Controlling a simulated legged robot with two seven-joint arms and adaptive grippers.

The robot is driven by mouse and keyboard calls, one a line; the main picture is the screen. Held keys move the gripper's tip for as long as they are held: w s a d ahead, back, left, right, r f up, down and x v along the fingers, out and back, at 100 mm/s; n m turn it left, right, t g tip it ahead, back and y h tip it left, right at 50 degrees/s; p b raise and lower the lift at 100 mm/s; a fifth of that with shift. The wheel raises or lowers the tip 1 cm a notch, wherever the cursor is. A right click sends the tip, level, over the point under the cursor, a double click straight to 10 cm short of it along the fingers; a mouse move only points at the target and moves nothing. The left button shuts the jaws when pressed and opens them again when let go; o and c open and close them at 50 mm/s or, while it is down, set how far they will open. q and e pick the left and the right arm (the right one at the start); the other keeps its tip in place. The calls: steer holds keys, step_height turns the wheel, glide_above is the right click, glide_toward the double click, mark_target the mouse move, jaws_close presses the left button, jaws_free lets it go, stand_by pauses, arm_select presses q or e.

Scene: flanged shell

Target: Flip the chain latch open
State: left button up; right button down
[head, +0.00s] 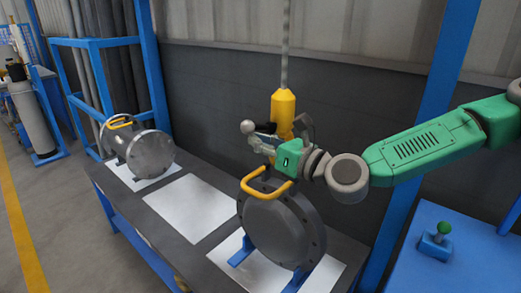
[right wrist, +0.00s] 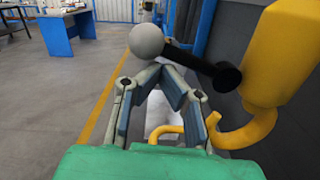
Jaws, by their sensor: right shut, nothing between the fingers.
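The chain latch is a black lever (right wrist: 205,68) with a pale ball (right wrist: 146,41) on its end, joined to a yellow hoist block (right wrist: 283,50). In the head view the ball (head: 248,127) sits left of the yellow block (head: 283,112), which hangs on a chain (head: 285,45). My right gripper (head: 256,141) is shut and empty just below the ball, left of the block. In the right wrist view its fingertips (right wrist: 165,72) meet under the ball and lever; I cannot tell whether they touch. The yellow hook (right wrist: 245,132) curves beside the right finger. My left gripper is not in view.
A flanged shell (head: 282,232) with a yellow handle (head: 268,188) stands below my gripper on a dark bench (head: 165,235). A second shell (head: 150,154) stands at the left end. Blue posts (head: 425,120) rise behind. A bare white sheet (head: 185,206) lies between the shells.

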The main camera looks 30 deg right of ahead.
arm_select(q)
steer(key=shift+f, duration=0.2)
arm_select(e)
steer(key=shift+d+r, duration=0.1)
steer(key=shift+d, duration=0.1)
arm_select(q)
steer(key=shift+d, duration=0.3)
arm_select(e)
steer(key=shift+d, duration=0.3)
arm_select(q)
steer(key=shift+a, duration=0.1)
arm_select(e)
steer(key=shift+a, duration=0.15)
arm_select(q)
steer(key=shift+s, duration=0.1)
arm_select(e)
steer(key=v, duration=0.7)
steer(key=shift+s+d, duration=0.2)
steer(key=shift+d, duration=0.1)
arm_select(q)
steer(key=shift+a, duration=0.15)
arm_select(e)
steer(key=shift+a, duration=0.2)
